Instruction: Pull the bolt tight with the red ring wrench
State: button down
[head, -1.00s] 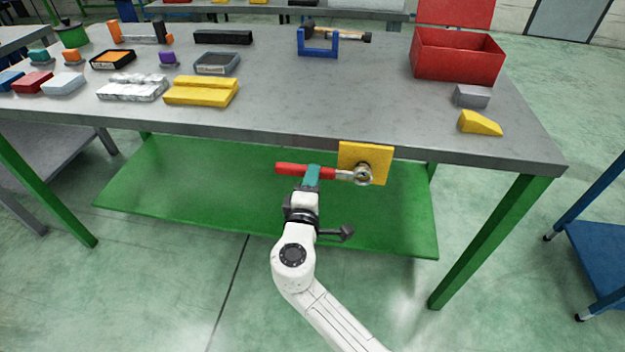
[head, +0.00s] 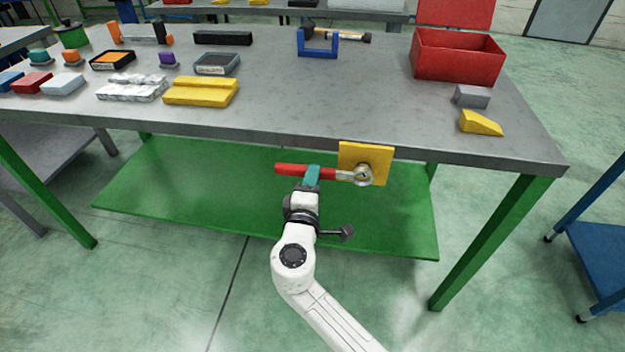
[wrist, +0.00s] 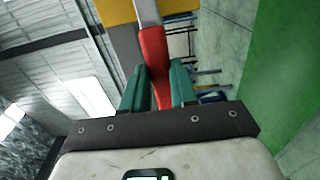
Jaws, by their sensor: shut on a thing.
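The red ring wrench (head: 292,169) lies about level in front of the bench's front edge, its red handle to the left and its metal ring end to the right. The ring end is at the bolt (head: 363,175) on the yellow plate (head: 378,155); whether it is fully seated around the bolt head is too small to tell. My gripper (head: 312,177) has teal fingers and is shut on the red handle. In the wrist view the red handle (wrist: 154,60) runs between the teal fingers (wrist: 160,88), with the yellow plate beyond. The bolt is hidden there.
The grey bench top (head: 300,105) stands just above the plate. A red open box (head: 457,58), a yellow wedge (head: 480,123), a grey block (head: 472,96) and a yellow block (head: 200,92) lie on it. A green shelf (head: 200,200) is below. The floor in front is clear.

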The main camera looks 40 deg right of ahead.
jog(key=shift+b+x, duration=0.3)
jog(key=shift+x, duration=0.5)
dwell(0.4)
jog(key=c, duration=1.4)
grip_release()
grip_shut()
